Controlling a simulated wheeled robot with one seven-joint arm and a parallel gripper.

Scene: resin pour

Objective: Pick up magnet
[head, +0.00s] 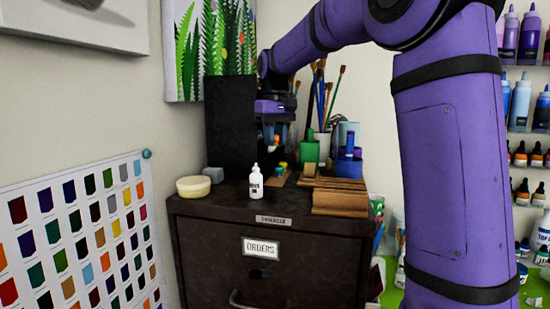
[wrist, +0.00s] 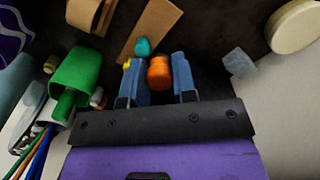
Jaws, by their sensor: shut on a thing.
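The orange, knob-shaped piece I take to be the magnet (wrist: 159,73) fills the gap between my gripper's blue fingers in the wrist view. My gripper (wrist: 159,82) is shut on it. In the head view my gripper (head: 275,134) is above the back of the dark cabinet top, and a bit of the orange magnet (head: 277,139) shows between its fingers. The magnet looks held above the cabinet top. A teal piece (wrist: 142,47) and a yellow piece (wrist: 127,64) lie below, close to the left finger.
A green holder (head: 310,151), a brush cup (head: 323,147) and blue containers (head: 349,166) crowd the right of my gripper.

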